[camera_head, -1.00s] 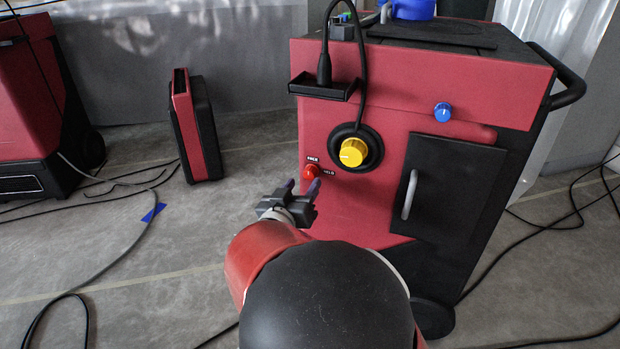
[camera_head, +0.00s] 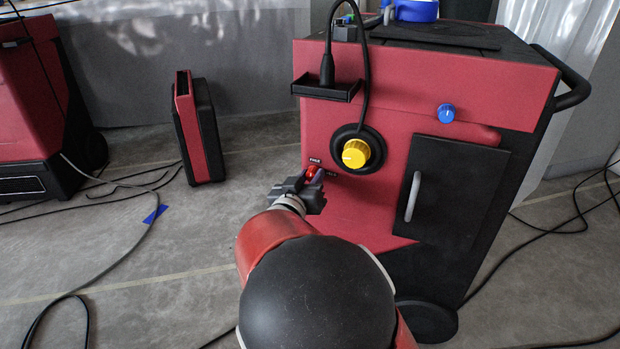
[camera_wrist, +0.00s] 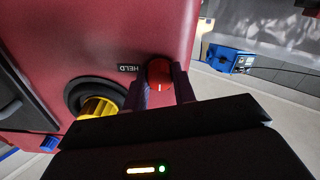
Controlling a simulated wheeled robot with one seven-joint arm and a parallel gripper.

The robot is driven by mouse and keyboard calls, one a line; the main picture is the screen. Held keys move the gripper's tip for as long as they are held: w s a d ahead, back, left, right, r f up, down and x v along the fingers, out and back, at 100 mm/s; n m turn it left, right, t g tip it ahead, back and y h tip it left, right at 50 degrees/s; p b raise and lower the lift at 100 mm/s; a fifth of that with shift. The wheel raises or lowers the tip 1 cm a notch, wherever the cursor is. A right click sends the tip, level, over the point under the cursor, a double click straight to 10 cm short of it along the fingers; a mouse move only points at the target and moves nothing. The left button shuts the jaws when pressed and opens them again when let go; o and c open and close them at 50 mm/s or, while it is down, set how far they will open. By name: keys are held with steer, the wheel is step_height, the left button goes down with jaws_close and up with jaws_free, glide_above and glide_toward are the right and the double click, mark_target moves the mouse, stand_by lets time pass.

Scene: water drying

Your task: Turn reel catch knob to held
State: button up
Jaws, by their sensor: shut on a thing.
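The red reel catch knob (camera_wrist: 160,75) is on the front of the red machine, between my gripper's fingers in the wrist view. A HELD label (camera_wrist: 129,68) shows to its left there. A pale mark shows on the knob's face, but I cannot tell exactly which setting it points to. My gripper (camera_head: 311,175) is shut on the knob, one finger on each side.
A yellow knob (camera_head: 355,153) on a black round base sits close to the right of the catch knob. A black holder (camera_head: 325,90) with a hanging cable is above. A blue knob (camera_head: 446,113) and a grey door handle (camera_head: 412,196) are farther right. Cables lie on the floor.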

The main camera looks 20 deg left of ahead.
steer(key=shift+m, duration=0.4)
steer(key=m+b, duration=0.2)
steer(key=m, duration=0.1)
steer(key=shift+f+m, duration=0.1)
steer(key=shift+m, duration=0.3)
steer(key=m+b, duration=0.2)
steer(key=m, duration=0.2)
steer(key=shift+b, duration=0.35)
steer(key=m, duration=0.5)
steer(key=shift+d, duration=0.1)
steer(key=shift+m, duration=2.2)
steer(key=o, duration=1)
